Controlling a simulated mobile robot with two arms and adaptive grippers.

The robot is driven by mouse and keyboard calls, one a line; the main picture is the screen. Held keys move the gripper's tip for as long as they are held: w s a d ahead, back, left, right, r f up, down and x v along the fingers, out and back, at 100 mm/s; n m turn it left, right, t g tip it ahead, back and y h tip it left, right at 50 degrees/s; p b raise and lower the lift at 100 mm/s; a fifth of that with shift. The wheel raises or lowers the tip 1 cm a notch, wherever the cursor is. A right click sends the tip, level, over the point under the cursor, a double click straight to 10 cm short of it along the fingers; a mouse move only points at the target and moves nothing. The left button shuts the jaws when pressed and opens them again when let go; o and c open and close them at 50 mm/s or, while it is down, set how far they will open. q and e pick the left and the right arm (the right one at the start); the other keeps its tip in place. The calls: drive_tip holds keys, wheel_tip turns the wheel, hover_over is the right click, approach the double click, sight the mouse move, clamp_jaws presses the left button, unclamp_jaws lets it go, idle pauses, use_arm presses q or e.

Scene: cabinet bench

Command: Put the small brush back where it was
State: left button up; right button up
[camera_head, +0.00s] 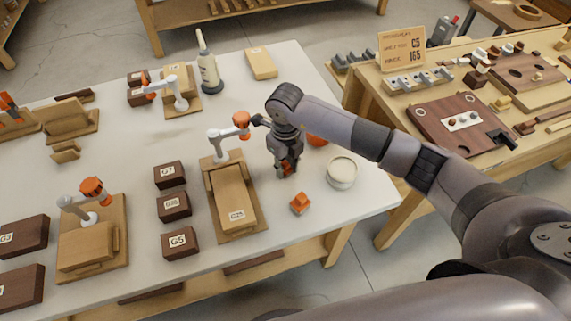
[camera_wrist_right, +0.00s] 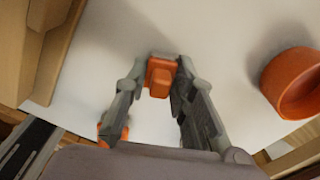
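My right gripper (camera_head: 286,170) points down over the white table, to the right of the tray marked G25. In the right wrist view the gripper (camera_wrist_right: 162,75) has its fingertips against both sides of a small orange piece (camera_wrist_right: 160,75). This piece also shows between the fingers in the head view (camera_head: 286,168). It may be the small brush, but no bristles show and its lower part is hidden. A separate orange block (camera_head: 300,203) stands on the table just in front of the gripper. My left gripper is not in view.
The wooden tray (camera_head: 246,226) and a small white-and-orange arm (camera_head: 226,135) are close on the left. The table's front right corner is mostly clear.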

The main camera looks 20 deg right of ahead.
sight(286, 163)
drive_tip(key=o, duration=0.4)
drive_tip(key=shift+r, duration=0.15)
wheel_tip(286, 163, up, 12)
drive_tip(key=shift+r+b, duration=0.1)
drive_tip(key=shift+b, duration=0.85)
